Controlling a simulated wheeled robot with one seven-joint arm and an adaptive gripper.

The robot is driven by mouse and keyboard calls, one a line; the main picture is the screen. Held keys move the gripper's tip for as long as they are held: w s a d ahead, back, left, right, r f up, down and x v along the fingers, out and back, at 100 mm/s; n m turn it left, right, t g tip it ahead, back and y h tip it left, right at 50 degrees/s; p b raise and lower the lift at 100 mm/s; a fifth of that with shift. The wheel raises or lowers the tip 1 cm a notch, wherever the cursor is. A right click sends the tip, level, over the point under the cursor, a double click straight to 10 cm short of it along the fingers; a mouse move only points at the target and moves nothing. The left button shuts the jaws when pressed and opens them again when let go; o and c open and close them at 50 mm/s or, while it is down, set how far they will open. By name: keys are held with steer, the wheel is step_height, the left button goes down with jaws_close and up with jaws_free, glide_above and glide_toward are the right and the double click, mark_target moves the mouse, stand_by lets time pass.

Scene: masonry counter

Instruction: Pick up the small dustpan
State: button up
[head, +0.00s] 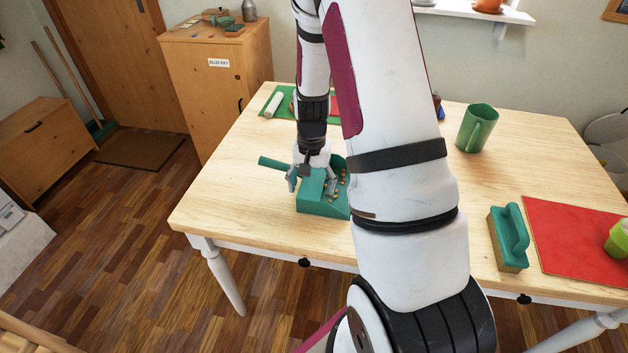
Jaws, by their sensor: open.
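The small dustpan (315,206) is teal green and lies on the light wooden table (240,200) near its left front edge. Its handle (273,164) points to the left and back. Several small orange-brown bits lie in its pan. My gripper (311,183) is open and points down at the dustpan, with its fingers over the part where the handle meets the pan. I cannot tell whether the fingers touch it. My arm hides the right part of the pan.
A green mat with a white roll (274,105) lies behind the dustpan. The table's left front is clear.

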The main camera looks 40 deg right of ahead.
steer(key=shift+f, duration=0.45)
steer(key=c, duration=1.4)
steer(key=shift+r, duration=0.1)
